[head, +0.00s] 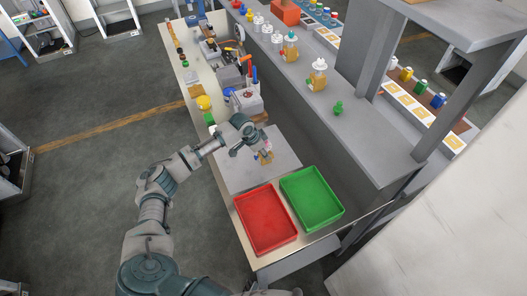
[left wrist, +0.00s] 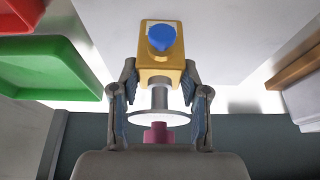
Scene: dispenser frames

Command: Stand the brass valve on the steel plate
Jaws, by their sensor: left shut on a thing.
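The brass valve (left wrist: 160,65) shows in the left wrist view as a yellow block with a blue cap, a grey stem, a pale disc and a pink knob. My left gripper (left wrist: 160,88) is shut on it, with a finger on each side of the block's near end and stem. In the head view my left gripper (head: 258,149) holds the valve (head: 266,157) over the grey steel plate (head: 236,177). I cannot tell whether the valve touches the plate. The plate also shows as a pale surface in the left wrist view (left wrist: 235,35). My right gripper is out of view.
A red tray (head: 265,220) and a green tray (head: 312,199) stand close in front of the plate. Grey machine parts (head: 245,100) stand behind it on the bench. A raised grey shelf (head: 375,143) runs along the right, bearing a small green piece (head: 338,108) and several dispensers.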

